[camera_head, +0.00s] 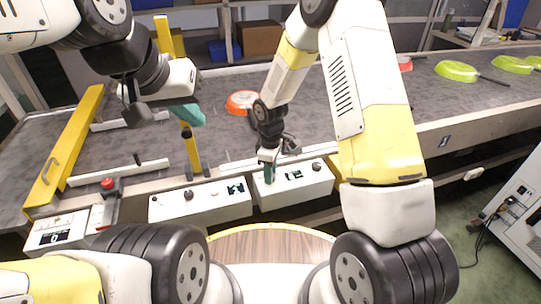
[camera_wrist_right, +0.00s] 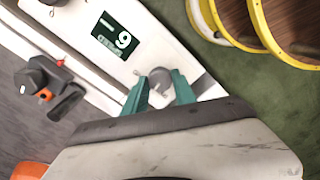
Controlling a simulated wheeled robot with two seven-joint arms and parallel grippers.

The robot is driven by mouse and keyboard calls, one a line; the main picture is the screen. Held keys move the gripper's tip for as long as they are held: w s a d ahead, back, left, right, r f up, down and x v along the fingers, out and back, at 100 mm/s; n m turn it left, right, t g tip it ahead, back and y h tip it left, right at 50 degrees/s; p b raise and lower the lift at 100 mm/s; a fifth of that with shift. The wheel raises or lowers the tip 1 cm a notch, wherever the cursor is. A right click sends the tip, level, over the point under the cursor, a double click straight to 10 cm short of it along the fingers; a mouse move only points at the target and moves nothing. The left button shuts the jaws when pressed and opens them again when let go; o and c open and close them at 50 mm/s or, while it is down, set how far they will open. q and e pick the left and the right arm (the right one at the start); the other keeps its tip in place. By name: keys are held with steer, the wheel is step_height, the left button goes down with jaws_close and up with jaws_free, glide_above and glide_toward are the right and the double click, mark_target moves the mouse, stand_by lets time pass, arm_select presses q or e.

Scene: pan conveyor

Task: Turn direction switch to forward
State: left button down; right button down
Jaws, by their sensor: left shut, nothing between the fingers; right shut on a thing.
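My right gripper (camera_head: 268,178) reaches down to the left end of the right white control box (camera_head: 300,187). In the right wrist view its teal fingers (camera_wrist_right: 160,88) are shut on a small grey knob (camera_wrist_right: 160,78), one finger on each side. I take this knob to be the direction switch; its pointing direction is hard to read. My left gripper (camera_head: 188,116) is shut and empty, held above the conveyor on the left.
The grey conveyor (camera_head: 340,115) lies behind the boxes. An orange pan (camera_head: 242,100) and green pans (camera_head: 457,70) are on it. A second control box (camera_head: 200,205) stands to the left, then a red button (camera_head: 107,183). A yellow guard rail (camera_head: 68,150) edges the left side.

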steer(key=m, duration=0.5)
steer(key=shift+m, duration=0.3)
steer(key=m, duration=0.5)
steer(key=shift+m, duration=0.3)
steer(key=c, duration=1)
jaws_free()
steer(key=shift+r, duration=0.1)
step_height(320, 180, up, 8)
steer(key=shift+f, duration=0.25)
steer(key=shift+r, duration=0.1)
